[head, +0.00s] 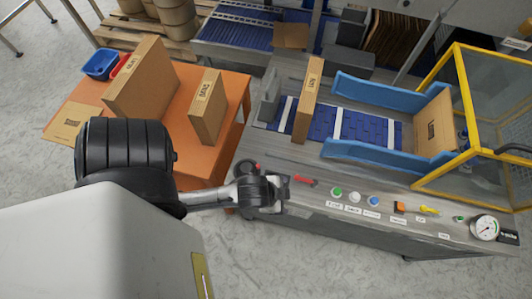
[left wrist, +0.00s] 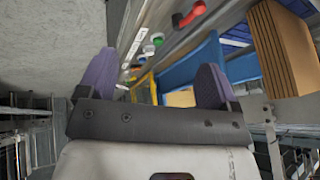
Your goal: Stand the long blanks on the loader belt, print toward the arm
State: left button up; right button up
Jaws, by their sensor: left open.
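A long brown blank (head: 307,105) stands upright across the loader belt (head: 321,120), with a printed label on its top edge. Two more brown blanks stand on the orange table, a larger one (head: 143,80) and a smaller one (head: 208,110). Another blank (head: 73,122) lies flat at the table's left edge. My left gripper (head: 284,192) is open and empty at the machine's front edge, before the belt and apart from the standing blank. The left wrist view shows its two purple fingers (left wrist: 155,82) spread, with a brown blank (left wrist: 280,48) beyond them. My right gripper is out of view.
Blue guide rails (head: 375,93) flank the belt, leading to a brown carton panel (head: 436,125) by the yellow-framed guard (head: 462,85). Buttons and a red handle (head: 304,181) line the front panel near my gripper. Blue and red bins (head: 101,64) sit on the orange table (head: 180,142).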

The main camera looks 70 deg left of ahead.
pick_arm(q)
jog(key=s, duration=0.1)
jog(key=s+d+n+g, duration=0.1)
jog(key=s, duration=0.1)
jog(key=s+g+h, duration=0.1)
jog(key=s, duration=0.1)
jog(key=shift+d+f+n, duration=0.15)
jog(key=shift+d+n, duration=0.1)
jog(key=shift+n, duration=0.15)
dwell(0.7)
